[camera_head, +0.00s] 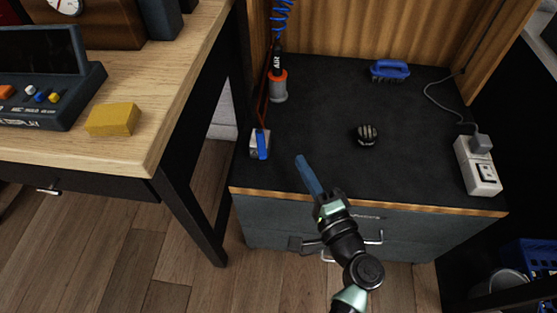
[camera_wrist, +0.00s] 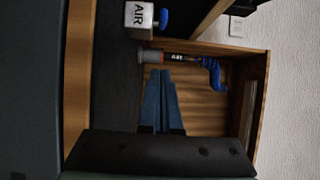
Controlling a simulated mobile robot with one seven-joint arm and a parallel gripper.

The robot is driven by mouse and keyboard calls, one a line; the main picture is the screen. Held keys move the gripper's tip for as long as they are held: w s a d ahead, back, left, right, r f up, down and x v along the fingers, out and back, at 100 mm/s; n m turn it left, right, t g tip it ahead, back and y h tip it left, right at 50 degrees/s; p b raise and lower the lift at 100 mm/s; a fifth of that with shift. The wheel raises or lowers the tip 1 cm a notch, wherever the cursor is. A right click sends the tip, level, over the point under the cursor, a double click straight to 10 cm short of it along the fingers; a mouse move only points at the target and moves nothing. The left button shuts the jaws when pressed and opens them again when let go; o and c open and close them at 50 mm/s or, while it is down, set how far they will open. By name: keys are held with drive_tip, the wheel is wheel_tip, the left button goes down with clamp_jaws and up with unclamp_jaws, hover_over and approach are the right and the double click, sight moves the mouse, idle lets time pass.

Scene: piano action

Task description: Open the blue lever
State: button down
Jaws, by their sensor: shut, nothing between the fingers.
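The blue lever (camera_head: 262,144) sits on the front of a small white block (camera_head: 255,136) near the left edge of the black cabinet top. In the wrist view the lever (camera_wrist: 164,19) sticks out from the white block marked AIR (camera_wrist: 138,16). My gripper (camera_head: 300,159) has long blue fingers and is to the right of the lever, apart from it, above the cabinet's front part. The fingers (camera_wrist: 160,74) also show in the wrist view, together and empty.
An orange and grey air fitting (camera_head: 278,87) with a blue coiled hose stands behind the block. A blue brush (camera_head: 390,70), a dark round object (camera_head: 367,135) and a white power strip (camera_head: 478,165) are on the cabinet top. A wooden desk (camera_head: 70,145) stands at left.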

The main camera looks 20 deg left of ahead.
sight(265, 159)
drive_tip(key=b+x, duration=0.1)
drive_tip(key=x, duration=0.3)
drive_tip(key=shift+f, duration=0.15)
drive_tip(key=shift+s+a, duration=0.8)
drive_tip(key=shift+a, duration=0.25)
drive_tip(key=shift+s+a, duration=0.35)
drive_tip(key=shift+a, duration=0.2)
drive_tip(key=shift+s, duration=0.1)
drive_tip(key=shift+s+a+b, duration=0.3)
drive_tip(key=shift+s+a, duration=0.5)
drive_tip(key=shift+a, duration=0.05)
